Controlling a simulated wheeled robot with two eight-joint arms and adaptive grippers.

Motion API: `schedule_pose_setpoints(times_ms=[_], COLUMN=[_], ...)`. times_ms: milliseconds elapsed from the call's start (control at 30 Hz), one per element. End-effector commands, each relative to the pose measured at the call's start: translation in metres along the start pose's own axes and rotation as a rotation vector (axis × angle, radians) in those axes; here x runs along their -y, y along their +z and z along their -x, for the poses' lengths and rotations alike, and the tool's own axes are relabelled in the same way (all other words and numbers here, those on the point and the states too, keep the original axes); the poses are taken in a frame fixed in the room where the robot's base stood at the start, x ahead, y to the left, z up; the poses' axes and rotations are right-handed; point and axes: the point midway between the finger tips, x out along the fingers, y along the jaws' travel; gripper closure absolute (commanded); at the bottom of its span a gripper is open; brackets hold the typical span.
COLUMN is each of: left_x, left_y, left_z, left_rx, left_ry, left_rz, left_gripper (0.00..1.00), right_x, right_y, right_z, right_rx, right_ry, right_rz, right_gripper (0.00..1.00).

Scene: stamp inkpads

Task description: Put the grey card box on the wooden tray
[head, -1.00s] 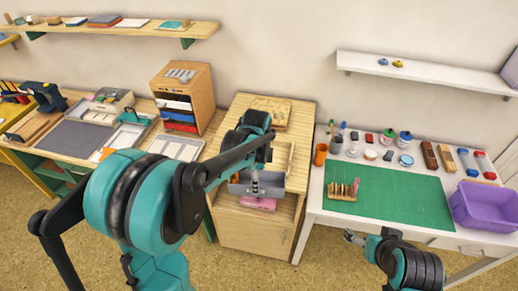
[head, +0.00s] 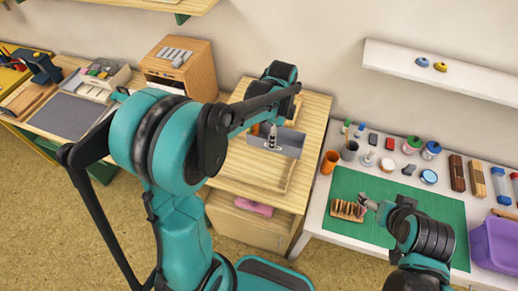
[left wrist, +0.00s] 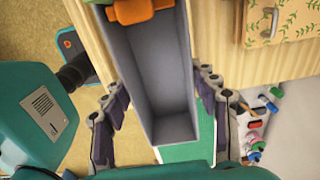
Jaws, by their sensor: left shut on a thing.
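The grey card box (head: 290,142) is an open-topped, long narrow box. My left gripper (head: 272,139) is shut on it and holds it over the cabinet top. The wooden tray (head: 252,168) lies on the cabinet top, below the box and partly hidden by my arm. My right gripper (head: 369,204) is beside a small wooden stamp rack; its jaw opening is too small to judge.
The stamp rack (head: 346,210) stands on the green mat (head: 440,211) of the white table. An orange cup (head: 330,162) stands near that table's left edge. A pink thing (head: 253,207) lies in the cabinet's open shelf. A leaf-patterned box (left wrist: 283,20) shows in the left wrist view.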

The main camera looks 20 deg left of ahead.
Motion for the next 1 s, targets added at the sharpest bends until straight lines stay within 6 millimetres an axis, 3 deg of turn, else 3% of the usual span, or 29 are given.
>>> schedule_pose_setpoints(times_ms=[167, 400, 600, 767, 1000], left_x=[-0.011, -0.039, -0.055, -0.059, -0.058], left_y=[0.019, 0.066, 0.094, 0.1, 0.1], left_z=[-0.014, -0.047, -0.066, -0.072, -0.106], left_rx=[0.0, 0.0, 0.0, 0.0, 0.0], left_ry=[0.0, 0.0, 0.0, 0.0, 0.0], left_rz=[0.004, 0.006, 0.004, 0.001, 0.0], left_gripper=[0.71, 0.71, 0.71, 0.71, 0.71], right_x=[0.0, 0.0, 0.0, 0.0, 0.0], right_y=[0.003, 0.008, 0.011, 0.012, 0.018], right_z=[-0.004, -0.011, -0.016, -0.017, -0.026], right_rx=[0.0, 0.0, 0.0, 0.0, 0.0], right_ry=[0.0, 0.0, 0.0, 0.0, 0.0], right_rz=[0.0, 0.0, 0.0, 0.0, 0.0], right_gripper=[0.16, 0.16, 0.16, 0.16, 0.16])
